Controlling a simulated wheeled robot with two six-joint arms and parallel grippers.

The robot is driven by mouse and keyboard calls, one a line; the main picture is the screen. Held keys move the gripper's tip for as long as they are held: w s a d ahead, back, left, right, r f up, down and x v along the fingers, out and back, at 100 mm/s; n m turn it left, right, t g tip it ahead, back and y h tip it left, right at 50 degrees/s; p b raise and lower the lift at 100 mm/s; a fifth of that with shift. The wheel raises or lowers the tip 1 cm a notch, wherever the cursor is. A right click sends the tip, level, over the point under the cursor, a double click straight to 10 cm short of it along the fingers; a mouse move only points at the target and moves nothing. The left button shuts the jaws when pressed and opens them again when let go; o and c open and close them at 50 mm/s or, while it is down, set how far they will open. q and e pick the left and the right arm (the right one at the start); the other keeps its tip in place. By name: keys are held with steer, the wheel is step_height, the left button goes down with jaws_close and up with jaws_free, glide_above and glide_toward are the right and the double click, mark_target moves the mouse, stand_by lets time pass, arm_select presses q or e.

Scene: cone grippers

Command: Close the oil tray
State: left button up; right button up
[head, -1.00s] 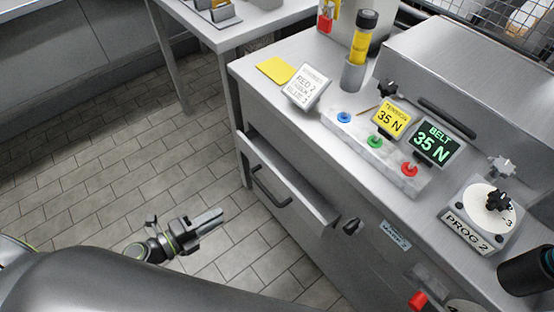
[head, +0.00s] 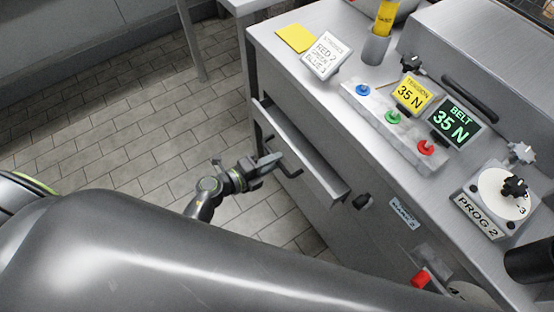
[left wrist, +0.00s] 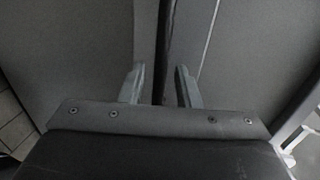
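The oil tray appears to be the grey metal drawer (head: 318,172) in the cabinet front, standing pulled out below the worktop. Its dark bar handle (head: 291,166) is on its front face. My left gripper (head: 270,162) is close beside the drawer front, near the handle; I cannot tell whether it touches. In the left wrist view the left gripper (left wrist: 160,86) has its two fingers apart with nothing visible held between them. Grey panels with a dark vertical gap lie ahead of the fingers. My right gripper is not in view.
A black knob (head: 362,201) sticks out right of the drawer. Tiled floor (head: 150,150) lies clear to the left.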

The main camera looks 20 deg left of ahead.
arm_select(q)
steer(key=shift+x, duration=0.85)
jaws_close()
steer(key=shift+d, duration=0.1)
